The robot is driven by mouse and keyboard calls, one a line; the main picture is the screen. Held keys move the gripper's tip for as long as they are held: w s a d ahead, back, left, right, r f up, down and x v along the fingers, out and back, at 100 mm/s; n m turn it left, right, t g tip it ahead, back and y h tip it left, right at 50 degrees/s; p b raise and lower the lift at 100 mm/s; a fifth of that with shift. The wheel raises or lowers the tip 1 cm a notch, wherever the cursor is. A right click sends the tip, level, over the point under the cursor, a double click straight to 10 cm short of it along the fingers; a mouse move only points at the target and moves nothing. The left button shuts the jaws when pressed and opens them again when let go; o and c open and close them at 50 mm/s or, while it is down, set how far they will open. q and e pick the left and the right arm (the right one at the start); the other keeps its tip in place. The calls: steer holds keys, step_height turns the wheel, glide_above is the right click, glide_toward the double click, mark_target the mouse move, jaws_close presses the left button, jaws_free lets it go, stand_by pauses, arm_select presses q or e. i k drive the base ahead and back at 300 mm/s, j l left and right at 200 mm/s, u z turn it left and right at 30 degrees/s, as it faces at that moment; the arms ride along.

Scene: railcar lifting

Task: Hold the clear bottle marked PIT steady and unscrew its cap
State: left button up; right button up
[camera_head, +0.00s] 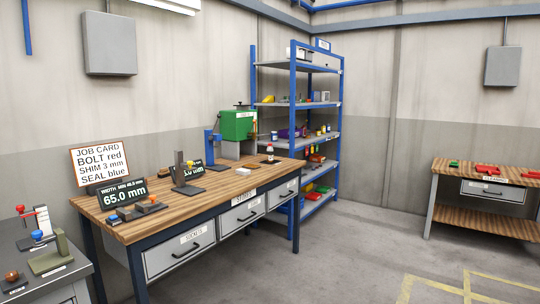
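A small bottle (270,153) with a pale upper part and a dark reddish base stands upright at the far right end of the wooden workbench (225,185). It is too small to read any marking or to make out its cap. I cannot tell whether it is the clear bottle marked PIT. Neither of my grippers is in view.
A job card sign (103,164), a display reading 65.0 mm (123,194) and a green box (238,124) stand on or by the workbench. A blue shelf rack (297,125) stands behind it. A grey bench (40,262) is at lower left. The floor at right is open before another bench (485,220).

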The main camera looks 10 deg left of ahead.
mark_target(269, 150)
steer(key=i+z, duration=0.1)
steer(key=i, duration=2.5)
